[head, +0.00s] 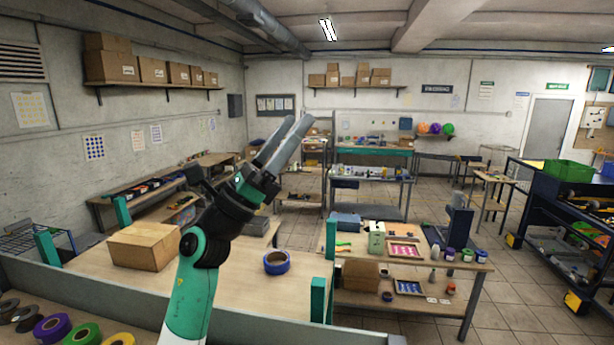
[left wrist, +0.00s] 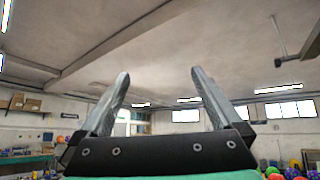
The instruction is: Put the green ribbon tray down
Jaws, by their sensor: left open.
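My left gripper (head: 298,122) is raised above the front worktable, its fingers pointing up and to the right. In the left wrist view the two fingers (left wrist: 160,74) stand apart with nothing between them, and the camera looks up at the ceiling. A green open-topped tray (head: 568,169) sits on a dark blue cart at the far right, well apart from my left gripper. I cannot tell whether it is the ribbon tray or what it holds. My right gripper is not in view.
The front worktable (head: 225,288) bears a cardboard box (head: 144,245) and a blue tape roll (head: 277,262). Several coloured rolls lie at the lower left, including a green one (head: 85,334). The dark blue cart (head: 520,180) stands right. Green posts (head: 318,299) rise at the table's edges.

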